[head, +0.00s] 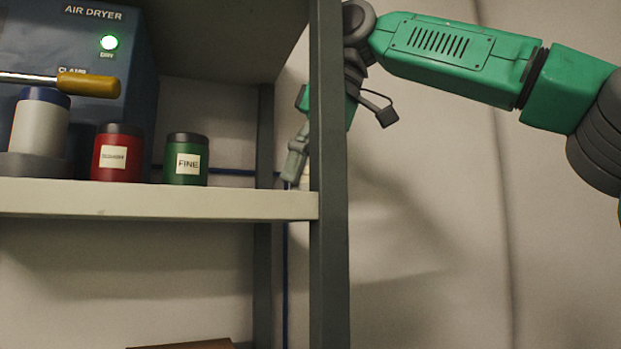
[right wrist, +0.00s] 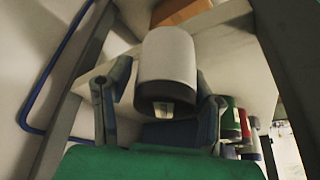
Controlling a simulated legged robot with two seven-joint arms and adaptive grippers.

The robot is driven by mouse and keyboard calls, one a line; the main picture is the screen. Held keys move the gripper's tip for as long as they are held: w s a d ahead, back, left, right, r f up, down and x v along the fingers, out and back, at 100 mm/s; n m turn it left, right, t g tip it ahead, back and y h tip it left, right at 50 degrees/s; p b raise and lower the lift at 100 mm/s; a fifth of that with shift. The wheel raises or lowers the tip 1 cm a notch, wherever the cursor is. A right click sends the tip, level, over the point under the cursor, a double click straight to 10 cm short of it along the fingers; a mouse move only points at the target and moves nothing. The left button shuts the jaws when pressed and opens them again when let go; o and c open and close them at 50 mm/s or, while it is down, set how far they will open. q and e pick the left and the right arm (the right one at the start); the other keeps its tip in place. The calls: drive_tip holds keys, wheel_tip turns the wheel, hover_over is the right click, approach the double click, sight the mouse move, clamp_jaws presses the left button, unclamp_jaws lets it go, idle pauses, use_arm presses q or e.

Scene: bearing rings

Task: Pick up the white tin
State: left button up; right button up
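In the right wrist view a white tin (right wrist: 167,62) with a dark end and a small label lies between the two fingers of my right gripper (right wrist: 165,92). The fingers are spread, with a narrow gap showing beside the tin on the left; contact on the right is unclear. In the head view my right gripper (head: 296,160) points down at the shelf's right end, partly hidden by the front post. The tin is mostly or wholly hidden there. My left gripper is not in view.
The shelf board (head: 160,199) holds a red tin (head: 117,153), a green tin (head: 186,160) marked FINE, and a white cylinder with a blue top (head: 40,122). A yellow-handled tool (head: 88,84) and a blue air dryer (head: 75,35) are nearby. The dark front post (head: 329,230) stands before my gripper.

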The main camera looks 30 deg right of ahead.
drive_tip(key=c, duration=0.6)
drive_tip(key=shift+w+a+r, duration=0.1)
drive_tip(key=shift+w+a, duration=0.05)
drive_tip(key=shift+a, duration=0.5)
drive_tip(key=shift+d+r, duration=0.1)
drive_tip(key=shift+r, duration=0.55)
drive_tip(key=w+d, duration=0.3)
drive_tip(key=d, duration=0.2)
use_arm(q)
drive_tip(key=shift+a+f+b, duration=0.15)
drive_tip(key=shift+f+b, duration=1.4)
use_arm(e)
drive_tip(key=s+d+f, duration=0.2)
drive_tip(key=s+d, duration=0.6)
drive_tip(key=s, duration=0.5)
drive_tip(key=shift+s+d+f, duration=0.15)
drive_tip(key=shift+s+f, duration=0.05)
drive_tip(key=shift+s, duration=0.2)
